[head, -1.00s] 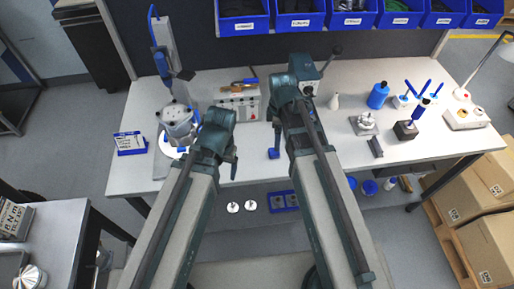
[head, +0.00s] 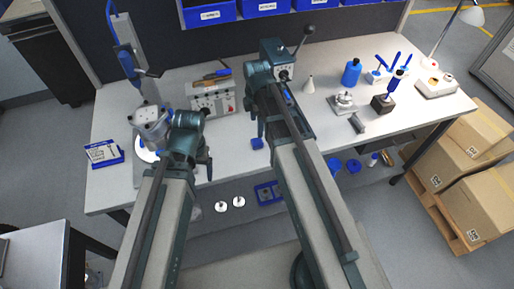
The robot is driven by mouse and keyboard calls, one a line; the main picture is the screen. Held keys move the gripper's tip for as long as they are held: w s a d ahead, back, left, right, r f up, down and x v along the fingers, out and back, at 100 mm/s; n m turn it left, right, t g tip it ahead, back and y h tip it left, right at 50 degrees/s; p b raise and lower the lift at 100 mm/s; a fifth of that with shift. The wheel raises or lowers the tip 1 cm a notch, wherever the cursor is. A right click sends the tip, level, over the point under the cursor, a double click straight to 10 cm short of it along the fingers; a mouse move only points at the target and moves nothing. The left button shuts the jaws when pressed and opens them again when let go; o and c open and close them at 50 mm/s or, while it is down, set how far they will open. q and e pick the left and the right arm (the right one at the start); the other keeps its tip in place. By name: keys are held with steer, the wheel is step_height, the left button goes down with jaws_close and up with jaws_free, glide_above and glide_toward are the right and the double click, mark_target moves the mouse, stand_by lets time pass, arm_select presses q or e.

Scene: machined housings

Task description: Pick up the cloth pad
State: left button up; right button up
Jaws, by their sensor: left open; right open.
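A small blue piece (head: 257,143) lies near the front edge of the workbench, between my two grippers. It may be the cloth pad, but it is too small to tell. My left gripper (head: 208,163) hangs over the bench's front edge, left of the blue piece; its jaws are open and look empty. My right gripper (head: 261,125) hangs just above and behind the blue piece in the picture, jaws open. I cannot tell its height over the bench. The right arm hides part of the bench.
A grey control box (head: 213,97) stands behind my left gripper. A press-like stand (head: 152,122) and a blue-framed card (head: 104,153) are at the left. A blue bottle (head: 351,72), a dark block with a blue handle (head: 383,103) and a metal fixture (head: 343,101) stand at the right.

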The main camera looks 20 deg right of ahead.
steer(key=b, duration=0.3)
glide_above(257, 141)
step_height(257, 141, down, 4)
steer(key=shift+w+f, duration=0.1)
steer(key=shift+w, duration=0.05)
step_height(257, 141, down, 5)
steer(key=b, duration=0.5)
steer(key=shift+f, duration=0.1)
steer(key=shift+s, duration=0.2)
jaws_close()
